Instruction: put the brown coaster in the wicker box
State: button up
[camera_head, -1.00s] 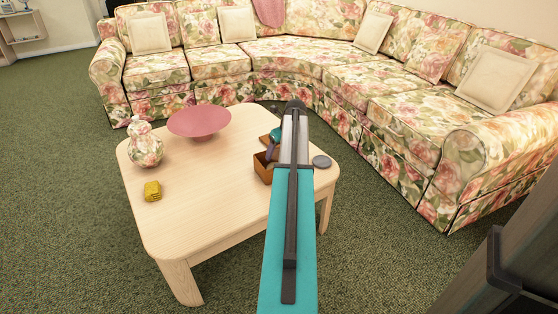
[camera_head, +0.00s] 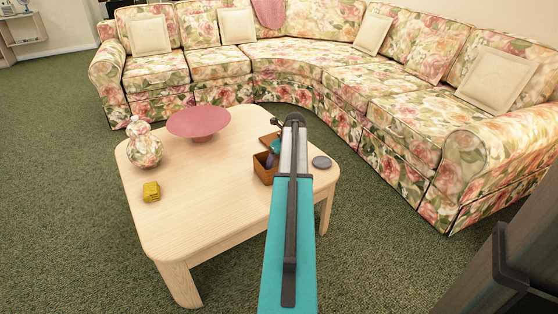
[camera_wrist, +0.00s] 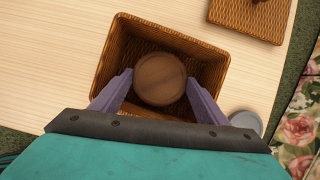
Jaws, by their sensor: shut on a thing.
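The wicker box (camera_head: 263,174) stands open on the coffee table, partly hidden by my arm. In the wrist view the box (camera_wrist: 112,62) opens below my gripper (camera_wrist: 160,88). The round brown coaster (camera_wrist: 160,78) is between my two purple fingers, which are shut on it. The coaster shows within the outline of the box opening; how deep it sits I cannot tell. In the head view a purple finger shows at the box opening, and the coaster cannot be made out.
The wicker lid (camera_wrist: 245,20) lies beside the box. A grey disc (camera_head: 321,162) is to its right, near the table edge. A pink bowl (camera_head: 199,122), a floral vase (camera_head: 145,150) and a yellow block (camera_head: 151,192) stand left on the table (camera_head: 205,205). A floral sofa (camera_head: 420,125) is behind.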

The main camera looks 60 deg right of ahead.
jog(key=shift+f, duration=0.4)
jog(key=o, duration=1.1)
jog(key=shift+r, duration=0.25)
jog(key=shift+r, duration=0.15)
jog(key=p+v, duration=0.3)
jog(key=v, duration=0.9)
jog(key=shift+r, duration=0.25)
